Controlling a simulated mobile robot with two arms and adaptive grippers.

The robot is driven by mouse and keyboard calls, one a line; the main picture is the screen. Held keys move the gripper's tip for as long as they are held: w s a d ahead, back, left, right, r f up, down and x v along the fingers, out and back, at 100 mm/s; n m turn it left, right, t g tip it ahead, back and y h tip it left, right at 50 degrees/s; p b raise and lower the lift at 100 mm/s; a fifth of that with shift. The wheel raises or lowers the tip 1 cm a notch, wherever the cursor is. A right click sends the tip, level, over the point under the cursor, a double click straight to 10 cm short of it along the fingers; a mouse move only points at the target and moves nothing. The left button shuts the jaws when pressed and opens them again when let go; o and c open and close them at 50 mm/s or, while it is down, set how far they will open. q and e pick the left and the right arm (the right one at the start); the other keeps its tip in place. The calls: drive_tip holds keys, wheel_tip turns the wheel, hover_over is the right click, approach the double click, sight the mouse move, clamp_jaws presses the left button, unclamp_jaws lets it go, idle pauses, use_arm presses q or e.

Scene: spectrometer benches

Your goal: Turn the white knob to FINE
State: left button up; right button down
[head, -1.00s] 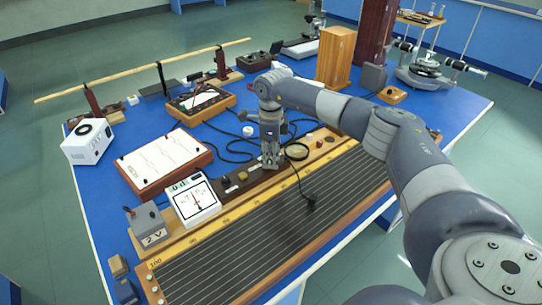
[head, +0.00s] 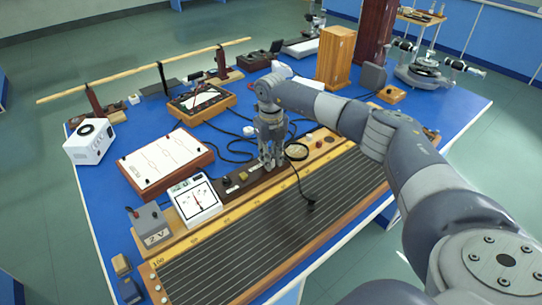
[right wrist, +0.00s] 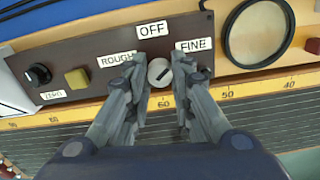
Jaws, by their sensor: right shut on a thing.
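The white knob (right wrist: 159,72) is on a brown panel (right wrist: 75,48) in the right wrist view. A thin dark line crosses its face on a slant; I cannot tell which label it points to. The label ROUGH (right wrist: 117,59) is left of it, OFF (right wrist: 152,30) above it and FINE (right wrist: 194,45) at its upper right. My right gripper (right wrist: 160,78) is shut on the knob, one finger on each side. In the head view my right gripper (head: 270,163) points down at the panel and hides the knob. My left gripper is not in view.
A black knob (right wrist: 38,75) and a yellow button (right wrist: 77,78) are left on the panel, a round dark-rimmed dial (right wrist: 259,33) right. A white meter (head: 196,200) and a ruled wire board (head: 235,248) lie close by. A black cable (head: 303,182) hangs over the board.

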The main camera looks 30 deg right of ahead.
drive_tip(key=shift+w+r+m, duration=0.1)
drive_tip(key=shift+r+m, duration=0.05)
drive_tip(key=shift+m, duration=0.65)
drive_tip(key=c, duration=1.4)
unclamp_jaws()
drive_tip(key=shift+o, duration=0.2)
wheel_tip(320, 180, up, 12)
